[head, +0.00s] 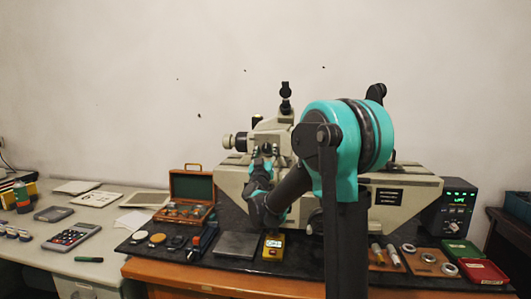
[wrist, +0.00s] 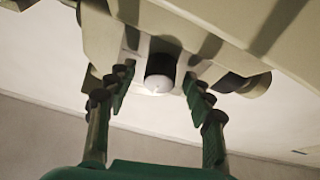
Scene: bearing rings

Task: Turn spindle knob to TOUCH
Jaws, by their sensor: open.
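In the wrist view, a short dark cylinder with a pale, rounded end face, which looks like the spindle knob (wrist: 159,84), sticks out of the pale machine. My gripper (wrist: 157,88) is open, with one green-padded finger on each side of the knob. Gaps show between the knob and both fingers, so neither visibly grips it. In the head view my gripper (head: 264,153) is at the front of the grey-beige machine (head: 408,187), and my arm hides much of that machine. I cannot make out the knob or any TOUCH mark there.
A control box (head: 449,212) with green lit readouts stands at the right. A yellow block (head: 273,247), a grey plate (head: 237,245) and an open wooden case (head: 192,187) lie in front and left. Trays with rings (head: 428,260) are at the right. A calculator (head: 71,236) lies far left.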

